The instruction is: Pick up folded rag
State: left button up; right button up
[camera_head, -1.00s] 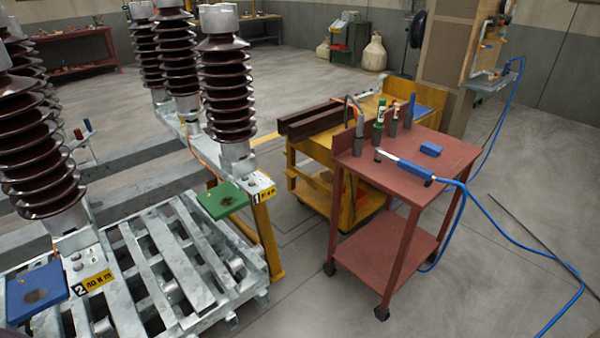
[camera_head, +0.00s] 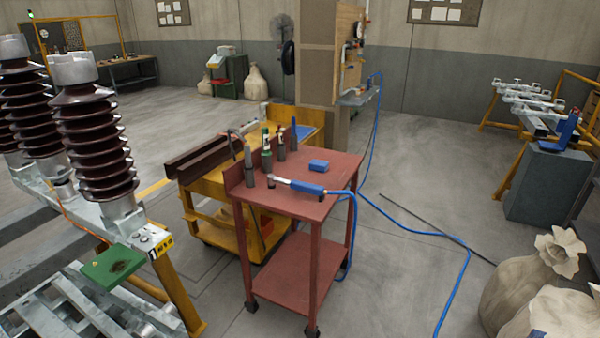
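Neither of my grippers is in view.
A blue-handled tool (camera_head: 300,186) with a blue hose and several upright bottles and tools (camera_head: 267,157) are on the red cart. A yellow cart (camera_head: 215,213) stands behind it. Pale sacks (camera_head: 520,285) stand at lower right. Grey floor is open right of the cart.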

aim_at(317, 165)
jog(key=i+l+z, duration=0.3)
jog(key=i, duration=0.55)
jog(key=i+j+z, duration=0.15)
jog(key=i+z, duration=0.15)
jog(key=i, duration=0.55)
